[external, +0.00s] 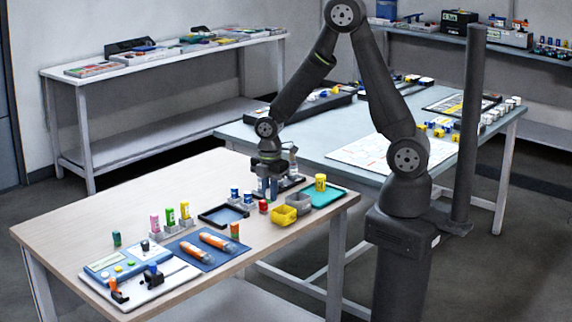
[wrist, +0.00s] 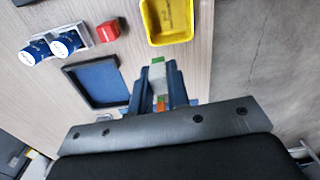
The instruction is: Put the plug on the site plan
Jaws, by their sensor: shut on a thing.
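My gripper (wrist: 160,92) is in the air above the wooden table, near its front edge. It also shows in the external view (external: 270,190). Its blue jaws are shut on a small pale thing with a green end, which I take to be the plug (wrist: 158,72); the jaws hide most of it. The plug cannot be made out in the external view. The site plan (external: 358,152) appears to be the white printed sheet on the blue-grey table behind, partly hidden by my arm.
Below the gripper are a black tray (wrist: 69,91), a yellow bin (wrist: 149,32), a red block (wrist: 108,31) and blue-labelled tubes (wrist: 66,45). A teal tray (external: 334,198) lies at the table's right end. Several small parts (external: 440,130) stand right of the sheet.

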